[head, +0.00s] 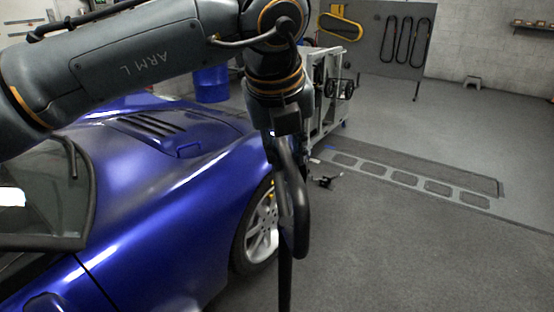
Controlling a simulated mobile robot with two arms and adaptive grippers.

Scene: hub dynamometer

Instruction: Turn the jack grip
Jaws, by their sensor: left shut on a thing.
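My left arm comes in from the left, and its gripper (292,215) points down in the middle of the head view, beside the blue car's front wheel. The gripper is shut on the jack grip. A dark upright bar (285,288), which looks like part of the jack handle, runs from below the fingers to the bottom edge of the view. The fingers hide most of the grip, and the jack's body is out of view. My right gripper is not in view.
The blue car (170,215) fills the left side, with its front wheel (262,235) close behind the gripper. A metal cart (325,90) stands farther back. A small dark object (325,181) lies on the floor. The grey floor at right is clear, with a row of floor plates.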

